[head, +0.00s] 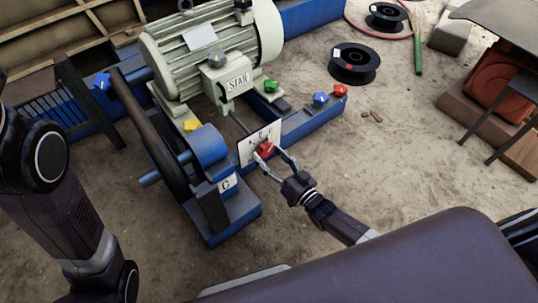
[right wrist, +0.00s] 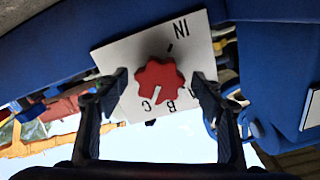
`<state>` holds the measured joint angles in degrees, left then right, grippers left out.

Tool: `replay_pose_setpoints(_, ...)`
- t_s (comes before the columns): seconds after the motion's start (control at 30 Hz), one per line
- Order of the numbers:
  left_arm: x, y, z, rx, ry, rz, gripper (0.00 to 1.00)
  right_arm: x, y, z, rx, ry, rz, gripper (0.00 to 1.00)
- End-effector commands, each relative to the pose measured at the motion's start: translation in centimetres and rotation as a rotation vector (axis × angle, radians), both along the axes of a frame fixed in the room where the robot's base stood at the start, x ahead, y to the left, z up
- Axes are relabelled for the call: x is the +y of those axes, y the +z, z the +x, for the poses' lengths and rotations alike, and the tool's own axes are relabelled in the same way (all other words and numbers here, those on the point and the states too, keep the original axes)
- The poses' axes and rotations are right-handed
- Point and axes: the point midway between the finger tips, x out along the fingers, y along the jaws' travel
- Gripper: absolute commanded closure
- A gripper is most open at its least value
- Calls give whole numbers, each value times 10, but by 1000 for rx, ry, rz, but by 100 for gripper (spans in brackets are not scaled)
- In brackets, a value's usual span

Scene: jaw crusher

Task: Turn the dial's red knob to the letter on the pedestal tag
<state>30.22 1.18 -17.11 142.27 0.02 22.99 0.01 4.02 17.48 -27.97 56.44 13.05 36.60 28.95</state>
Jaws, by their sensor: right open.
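A white dial plate (head: 246,151) stands on the blue machine base, with a red lobed knob (head: 264,150) at its middle. The right wrist view shows the red knob (right wrist: 160,79) close up. The plate (right wrist: 118,52) appears upside down there, with IN and letters A, B and C around the knob. A pale mark shows on the knob's letter side; its exact aim is unclear. My right gripper (head: 272,161) is open, its fingers on either side of the knob. The pedestal tag (head: 228,184) reads C. My left gripper is out of view.
A grey motor (head: 211,47) with a STAR tag (head: 238,82) stands behind the dial. Blue, red, green and yellow knobs sit around the machine. Black spools (head: 354,63) lie on the sandy floor. Floor right of the dial is mostly clear.

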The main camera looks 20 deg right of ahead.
Motion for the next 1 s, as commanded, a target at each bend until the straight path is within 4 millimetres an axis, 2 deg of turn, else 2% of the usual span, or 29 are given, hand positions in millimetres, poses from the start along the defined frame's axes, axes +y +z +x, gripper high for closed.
replay_pose_setpoints(0.17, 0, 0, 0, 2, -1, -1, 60, -9, -2, -23, 4, 0, -2, 39)
replay_pose_setpoints(0.5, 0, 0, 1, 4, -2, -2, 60, -32, -2, -88, 5, 1, -2, 39)
replay_pose_setpoints(0.6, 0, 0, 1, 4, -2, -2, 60, -37, -1, -100, 3, 0, -1, 39)
replay_pose_setpoints(0.73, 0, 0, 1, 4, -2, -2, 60, -40, -1, -109, 2, 0, -1, 39)
replay_pose_setpoints(1.0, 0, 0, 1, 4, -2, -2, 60, -40, 0, -110, 1, 0, 0, 39)
